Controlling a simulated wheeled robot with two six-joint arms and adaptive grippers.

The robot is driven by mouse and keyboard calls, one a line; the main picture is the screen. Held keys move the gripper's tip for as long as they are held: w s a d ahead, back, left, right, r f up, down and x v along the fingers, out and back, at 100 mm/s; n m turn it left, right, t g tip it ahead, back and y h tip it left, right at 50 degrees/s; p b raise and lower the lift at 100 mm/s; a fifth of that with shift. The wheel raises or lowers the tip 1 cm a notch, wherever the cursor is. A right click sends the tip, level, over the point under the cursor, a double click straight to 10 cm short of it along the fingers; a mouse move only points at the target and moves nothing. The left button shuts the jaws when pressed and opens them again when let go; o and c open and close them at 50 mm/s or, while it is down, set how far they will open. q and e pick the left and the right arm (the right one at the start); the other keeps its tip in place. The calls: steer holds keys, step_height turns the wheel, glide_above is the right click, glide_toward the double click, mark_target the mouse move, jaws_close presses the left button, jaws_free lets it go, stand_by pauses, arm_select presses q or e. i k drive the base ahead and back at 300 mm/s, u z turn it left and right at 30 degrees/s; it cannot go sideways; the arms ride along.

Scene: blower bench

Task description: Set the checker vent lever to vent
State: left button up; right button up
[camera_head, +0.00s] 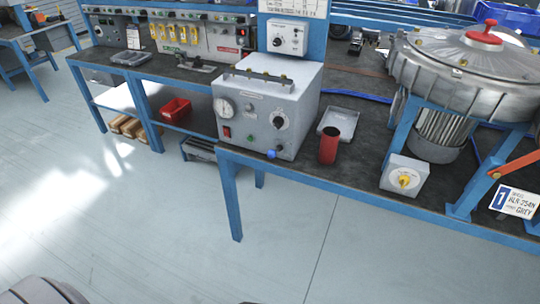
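The checker appears to be the grey box (262,112) on the bench, with a round gauge (226,107), a black dial (278,119), a red switch (227,131) and small green fittings on its front. A small blue part (271,154) sits at its lower front edge. I cannot tell which part is the vent lever or how it is set. Neither of my grippers is in view.
A red cup (329,145) and a grey tray (338,122) stand right of the box. A large metal blower (470,75) on a blue stand and a grey switch box with a yellow knob (404,181) are farther right. The floor (150,220) in front is clear.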

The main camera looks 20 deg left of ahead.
mark_target(271, 154)
steer(key=k, duration=0.5)
steer(key=u, duration=0.75)
steer(key=i, duration=0.65)
steer(key=z, duration=0.3)
